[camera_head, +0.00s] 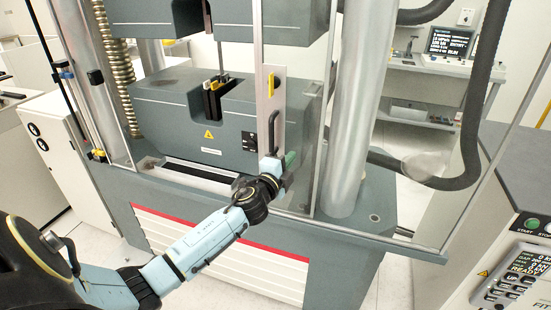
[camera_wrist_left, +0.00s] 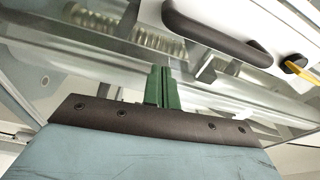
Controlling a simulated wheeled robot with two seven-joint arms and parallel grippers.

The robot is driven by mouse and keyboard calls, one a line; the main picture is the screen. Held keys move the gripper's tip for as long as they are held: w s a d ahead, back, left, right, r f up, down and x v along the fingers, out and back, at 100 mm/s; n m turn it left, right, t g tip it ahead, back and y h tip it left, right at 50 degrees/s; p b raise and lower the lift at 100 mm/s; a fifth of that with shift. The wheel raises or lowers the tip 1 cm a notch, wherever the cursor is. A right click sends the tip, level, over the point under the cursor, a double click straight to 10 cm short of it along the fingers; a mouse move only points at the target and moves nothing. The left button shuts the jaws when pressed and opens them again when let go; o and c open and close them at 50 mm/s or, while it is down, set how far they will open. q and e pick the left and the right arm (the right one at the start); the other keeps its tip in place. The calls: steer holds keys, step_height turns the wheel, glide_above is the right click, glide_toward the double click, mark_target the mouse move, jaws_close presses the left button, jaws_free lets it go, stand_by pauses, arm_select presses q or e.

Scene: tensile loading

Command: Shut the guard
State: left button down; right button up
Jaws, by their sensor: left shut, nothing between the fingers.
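The guard is a clear pane with a metal frame (camera_head: 365,235) in front of the test machine. Its upright metal plate (camera_head: 269,105) carries a dark bar handle (camera_head: 273,130), a yellow-and-black part above it. My left gripper (camera_head: 289,160) is just below the handle, close to the pane. In the left wrist view its green fingers (camera_wrist_left: 163,88) are together and empty, and the handle (camera_wrist_left: 215,33) lies beyond them, outside the fingers. I cannot tell whether the fingers touch the pane. My right gripper is not in view.
The grey machine block (camera_head: 170,110) with its black-and-yellow grip (camera_head: 213,95) stands behind the pane. A thick silver column (camera_head: 358,110) and a dark hose (camera_head: 480,100) are on the right. A control panel (camera_head: 510,275) stands at lower right.

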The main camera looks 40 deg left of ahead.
arm_select(q)
steer(key=a, duration=0.1)
steer(key=s+a, duration=0.1)
steer(key=a, duration=0.1)
steer(key=shift+s+a+f, duration=0.2)
steer(key=shift+a+f, duration=0.05)
steer(key=shift+a, duration=0.05)
steer(key=shift+a, duration=0.1)
